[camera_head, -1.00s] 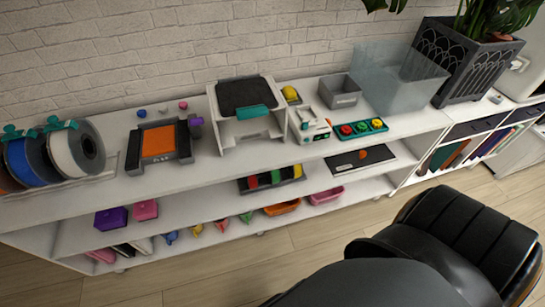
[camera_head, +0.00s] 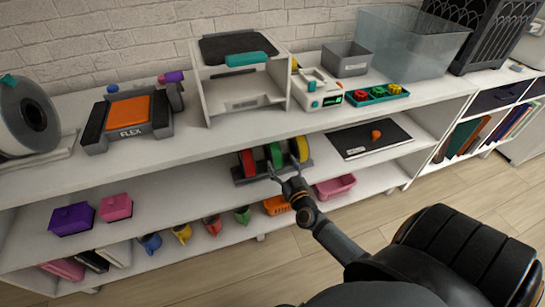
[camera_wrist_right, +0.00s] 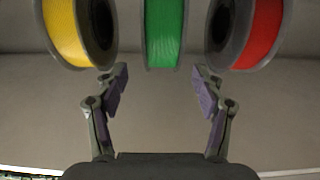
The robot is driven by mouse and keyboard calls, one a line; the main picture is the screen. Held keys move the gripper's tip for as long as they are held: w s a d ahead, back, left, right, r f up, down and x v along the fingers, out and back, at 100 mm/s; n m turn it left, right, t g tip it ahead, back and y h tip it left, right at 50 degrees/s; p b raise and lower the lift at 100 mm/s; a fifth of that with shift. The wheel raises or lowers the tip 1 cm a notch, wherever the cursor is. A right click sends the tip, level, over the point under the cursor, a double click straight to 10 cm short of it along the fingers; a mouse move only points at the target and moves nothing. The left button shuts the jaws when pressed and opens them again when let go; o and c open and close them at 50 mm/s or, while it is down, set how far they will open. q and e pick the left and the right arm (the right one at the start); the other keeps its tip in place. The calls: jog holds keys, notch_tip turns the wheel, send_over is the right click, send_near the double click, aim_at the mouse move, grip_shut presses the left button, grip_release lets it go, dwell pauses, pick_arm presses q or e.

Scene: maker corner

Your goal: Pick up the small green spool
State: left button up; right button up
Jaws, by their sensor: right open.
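The small green spool (camera_head: 274,156) stands upright in a dark rack (camera_head: 262,176) on the middle shelf, between a red spool (camera_head: 247,162) and a yellow spool (camera_head: 300,149). In the right wrist view the green spool (camera_wrist_right: 164,34) is at the top centre, with the yellow spool (camera_wrist_right: 66,32) to its left and the red spool (camera_wrist_right: 255,35) to its right. My right gripper (camera_head: 286,170) is at the front of the rack. Its fingers (camera_wrist_right: 160,88) are open and empty, spread to either side of the green spool's line and short of it. My left gripper is not in view.
The middle shelf (camera_head: 180,177) lies under the upper shelf top (camera_head: 190,142). A black mat (camera_head: 360,142) with an orange item lies right of the rack. Purple (camera_head: 72,218) and pink (camera_head: 116,206) boxes stand left.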

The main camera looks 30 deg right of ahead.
aim_at(274, 150)
jog(key=shift+x, duration=1.15)
jog(key=b+x, duration=0.1)
jog(key=x, duration=0.3)
jog(key=shift+w+a, duration=0.1)
jog(key=shift+w, duration=0.2)
jog(key=shift+w+r+b, duration=0.1)
jog(key=shift+w+b, duration=0.2)
jog(key=shift+w, duration=0.1)
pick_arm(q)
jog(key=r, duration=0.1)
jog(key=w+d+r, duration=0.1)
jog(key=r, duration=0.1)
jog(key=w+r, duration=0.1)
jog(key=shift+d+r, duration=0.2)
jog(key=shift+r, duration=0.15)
pick_arm(e)
grip_shut()
